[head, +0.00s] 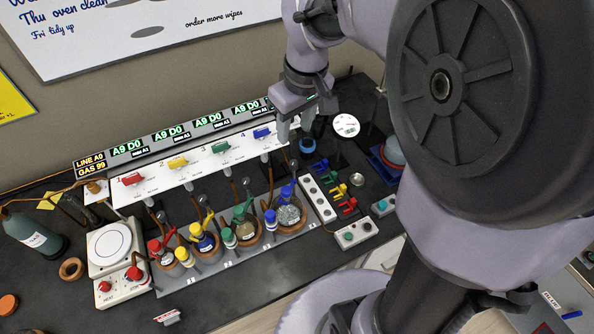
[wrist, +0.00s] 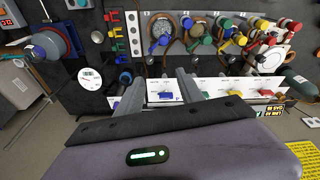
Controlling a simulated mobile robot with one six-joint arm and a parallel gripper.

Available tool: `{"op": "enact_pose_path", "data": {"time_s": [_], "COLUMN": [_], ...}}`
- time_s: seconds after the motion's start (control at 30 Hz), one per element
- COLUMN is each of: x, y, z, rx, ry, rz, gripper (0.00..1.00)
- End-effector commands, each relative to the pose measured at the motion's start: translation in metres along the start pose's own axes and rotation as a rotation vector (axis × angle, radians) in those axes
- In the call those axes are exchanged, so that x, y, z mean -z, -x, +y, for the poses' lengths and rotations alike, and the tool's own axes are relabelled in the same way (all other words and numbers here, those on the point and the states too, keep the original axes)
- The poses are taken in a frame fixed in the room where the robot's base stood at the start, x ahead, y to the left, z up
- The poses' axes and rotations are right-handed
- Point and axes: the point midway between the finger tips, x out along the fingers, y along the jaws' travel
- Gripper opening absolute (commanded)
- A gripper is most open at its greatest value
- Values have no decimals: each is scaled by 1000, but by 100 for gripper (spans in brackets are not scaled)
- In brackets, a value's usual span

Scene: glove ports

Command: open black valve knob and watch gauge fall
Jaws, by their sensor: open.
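My gripper (head: 296,130) is open and empty, above the right end of the white valve panel (head: 222,158). In the wrist view, its two fingers (wrist: 160,84) stand apart, with the panel's blue handle between them. A round white dial (head: 346,125), possibly the gauge, lies right of my gripper; it also shows in the wrist view (wrist: 90,78), its reading too small to make out. A dark blue-black cylinder (head: 307,147) stands just below right of the fingers, apart from them. I cannot tell whether it is the black valve knob; no other black knob is clear.
The panel carries red, yellow, green and blue handles. Capped flasks (head: 205,240) with tubes stand in front. A hotplate (head: 110,246) and gas bottle (head: 32,236) stand left. Colored clips (head: 340,185) lie right.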

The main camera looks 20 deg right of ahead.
Motion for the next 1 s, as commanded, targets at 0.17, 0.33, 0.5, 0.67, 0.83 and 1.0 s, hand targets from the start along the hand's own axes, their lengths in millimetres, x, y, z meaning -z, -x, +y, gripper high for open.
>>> {"op": "enact_pose_path", "data": {"time_s": [0.17, 0.33, 0.5, 0.67, 0.83, 1.0], "x": [-20, -27, -27, -37, -105, -159], "y": [-14, -13, -11, -23, -86, -134], "z": [-23, -31, -31, -40, -95, -132], "rx": [3, 6, 6, 9, 62, 142], "ry": [-86, -122, -124, -153, -381, -578], "rz": [50, 66, 67, 86, 213, 299], "gripper": [45, 45, 45, 45, 45, 45]}}
